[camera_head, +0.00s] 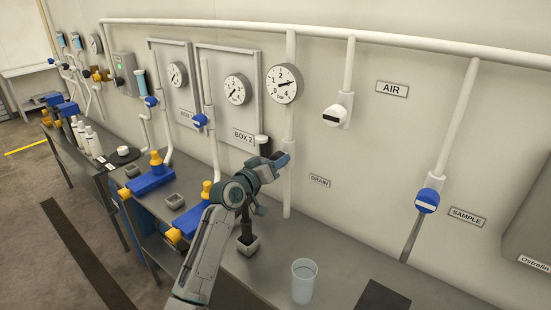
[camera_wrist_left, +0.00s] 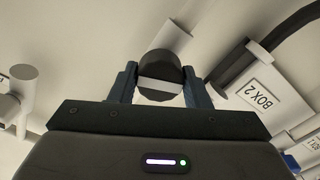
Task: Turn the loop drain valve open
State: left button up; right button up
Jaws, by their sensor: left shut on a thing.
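My left gripper (camera_head: 282,160) reaches to the wall pipe (camera_head: 288,190) beside the DRAIN label (camera_head: 319,181). In the left wrist view, a round dark valve knob (camera_wrist_left: 158,70) with a white bar across its face sits between the two fingers (camera_wrist_left: 160,88). The fingers are shut on it, one on each side. The white bar lies nearly level in that view. In the head view my gripper hides most of this valve. My right gripper is not in view.
A clear cup (camera_head: 304,281) stands on the grey bench below. A dark-knobbed AIR valve (camera_head: 333,116) and a blue-knobbed SAMPLE valve (camera_head: 427,201) are on the wall to the right. A gauge (camera_head: 284,83) is above my gripper. Blue-and-yellow fittings (camera_head: 185,222) lie left of my arm.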

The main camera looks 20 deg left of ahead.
pick_arm(q)
jog(key=n+p, duration=0.2)
jog(key=n, duration=0.2)
jog(key=shift+r, duration=0.1)
jog(key=n+p, duration=0.2)
jog(key=n, duration=0.1)
jog(key=shift+p, duration=0.4)
jog(key=n+p, duration=0.3)
jog(key=n, duration=0.2)
jog(key=shift+n+p, duration=0.5)
jog(key=shift+n, duration=0.4)
jog(key=shift+f, duration=0.2)
jog(key=o, duration=1)
jog(key=shift+s, duration=0.1)
